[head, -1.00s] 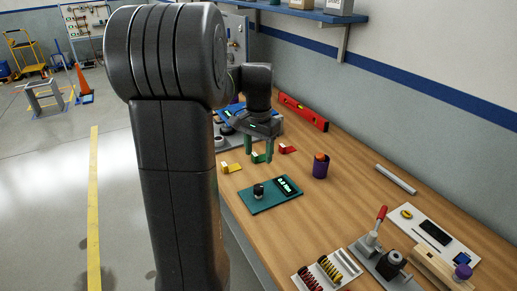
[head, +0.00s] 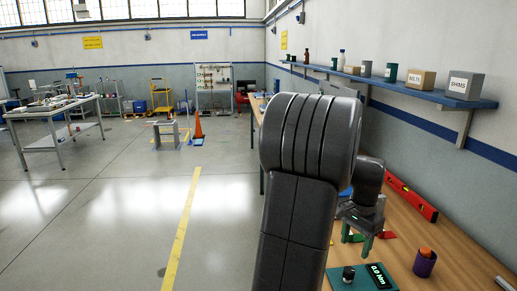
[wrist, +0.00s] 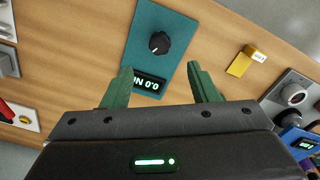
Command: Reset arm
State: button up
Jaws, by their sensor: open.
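My gripper (head: 357,238) is over the wooden workbench (head: 446,262), with its two green fingers pointing down. In the wrist view my gripper (wrist: 163,88) is open, its green fingers spread wide with nothing between them. Beyond the fingertips lies a teal torque tester (wrist: 175,25) with a black knob (wrist: 159,42) and a display reading 0.0 Nm. The tester (head: 352,275) also shows at the bottom of the head view. My dark arm hides part of the bench in the head view.
A purple cup (head: 425,264) with an orange item and a red level (head: 411,197) are on the bench. A yellow tagged piece (wrist: 242,64) lies right of the tester in the wrist view. A blue shelf (head: 400,84) holds boxes. Open floor (head: 110,215) is at left.

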aim_at(350, 270)
notch_tip(350, 270, down, 9)
jog(key=shift+f+p, duration=0.15)
jog(key=shift+p, duration=0.15)
jog(key=shift+m, duration=0.3)
